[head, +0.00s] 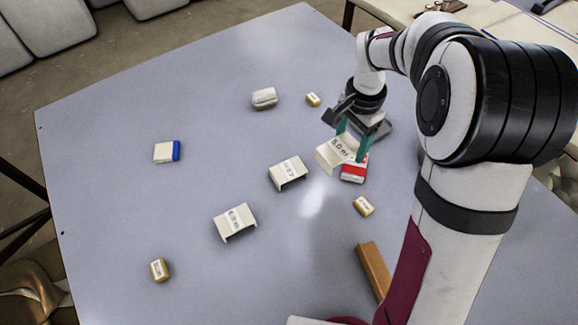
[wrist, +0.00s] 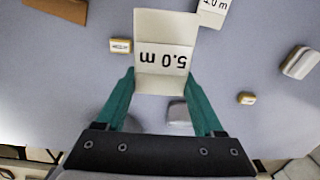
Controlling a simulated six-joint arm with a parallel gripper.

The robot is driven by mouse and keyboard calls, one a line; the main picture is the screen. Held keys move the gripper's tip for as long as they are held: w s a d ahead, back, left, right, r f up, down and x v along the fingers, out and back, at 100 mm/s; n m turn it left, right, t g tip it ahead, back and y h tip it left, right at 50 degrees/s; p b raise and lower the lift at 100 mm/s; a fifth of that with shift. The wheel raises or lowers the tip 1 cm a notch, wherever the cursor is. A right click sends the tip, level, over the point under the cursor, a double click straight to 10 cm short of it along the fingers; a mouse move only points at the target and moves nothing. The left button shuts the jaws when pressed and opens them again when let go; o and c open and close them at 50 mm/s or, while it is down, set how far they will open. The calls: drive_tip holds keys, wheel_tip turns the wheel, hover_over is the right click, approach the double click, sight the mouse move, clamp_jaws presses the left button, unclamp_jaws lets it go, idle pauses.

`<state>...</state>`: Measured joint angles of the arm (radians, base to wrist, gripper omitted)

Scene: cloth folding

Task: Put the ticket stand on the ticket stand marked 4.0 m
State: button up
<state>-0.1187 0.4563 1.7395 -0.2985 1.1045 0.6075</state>
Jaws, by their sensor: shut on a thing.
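My gripper (head: 354,146) has its green fingers shut on a cream ticket stand (head: 330,156) marked 5.0 m. The held stand (wrist: 165,25) also shows in the wrist view, its label upside down, between the fingertips (wrist: 165,85). It appears raised above the table. A second ticket stand (head: 288,173) stands on the table just left of the held one; its label is hard to read. Part of a stand marked what looks like 4.0 m (wrist: 212,14) shows at the wrist view's top edge. A third stand (head: 235,221) is farther left and nearer; its number is unclear.
A red-and-white box (head: 354,172) lies close beside the held stand. Small yellow-and-white blocks (head: 363,206), a blue-and-white block (head: 166,152), a white block (head: 264,98) and a brown bar (head: 373,270) lie around. The table's left part (head: 110,200) has free room.

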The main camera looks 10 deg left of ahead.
hover_over(298, 164)
drive_tip(key=f, duration=0.4)
drive_tip(key=d+f, duration=0.1)
drive_tip(key=f, duration=0.1)
drive_tip(key=shift+f, duration=0.25)
drive_tip(key=shift+a+f, duration=0.25)
drive_tip(key=shift+f, duration=0.85)
drive_tip(key=shift+a+f, duration=0.2)
drive_tip(key=shift+f, duration=0.9)
drive_tip(key=shift+f, duration=0.1)
drive_tip(key=o, duration=1.3)
